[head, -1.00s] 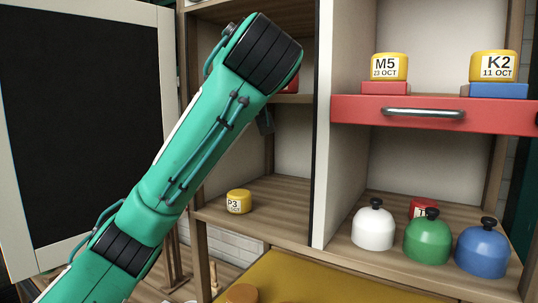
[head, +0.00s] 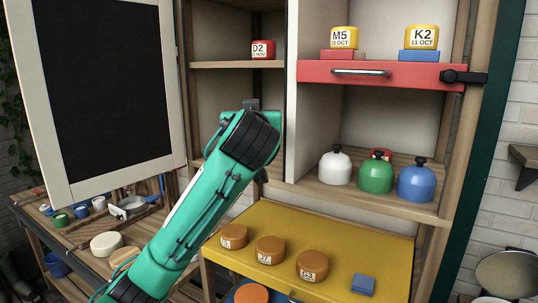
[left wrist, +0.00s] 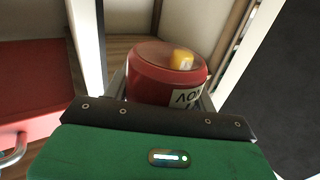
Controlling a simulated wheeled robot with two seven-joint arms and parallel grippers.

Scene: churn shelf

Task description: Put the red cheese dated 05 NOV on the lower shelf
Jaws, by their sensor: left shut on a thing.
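My left gripper (left wrist: 165,88) is shut on a red cheese (left wrist: 148,90). Its white label (left wrist: 187,98) appears upside down in the left wrist view and reads NOV; the day is hidden. In the head view my left wrist (head: 250,140) is in front of the left bay, hiding the fingers and held cheese. The lower shelf (head: 275,178) of that bay is mostly covered by my arm.
A white divider (head: 291,110) borders the bay. A yellow surface (head: 330,235) with brown cheeses lies below.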

